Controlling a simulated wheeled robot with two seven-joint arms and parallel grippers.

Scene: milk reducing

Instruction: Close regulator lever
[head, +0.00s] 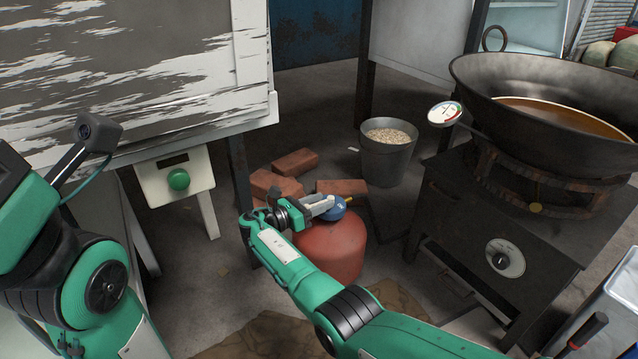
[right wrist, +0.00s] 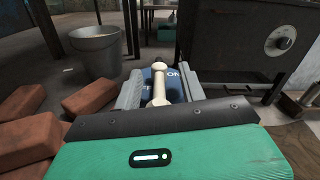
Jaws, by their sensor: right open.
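The red gas cylinder (head: 335,250) stands on the floor, with the blue regulator (head: 337,208) on its top. In the right wrist view the regulator (right wrist: 173,88) carries the word "ON" and a cream lever (right wrist: 159,88). My right gripper (head: 322,206) is at the regulator. In the right wrist view the right gripper (right wrist: 160,86) is open, with one finger on each side of the lever. I cannot tell whether either finger touches it. Of my left arm, only arm links and a camera show at the left; its fingers are not in view.
Loose bricks (head: 295,163) lie behind the cylinder, and a metal bucket (head: 388,152) of grain stands beyond. A dark stove (head: 490,235) with a knob bears a large pan (head: 550,75) of brown liquid at the right. A white table (head: 140,75) stands at the left.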

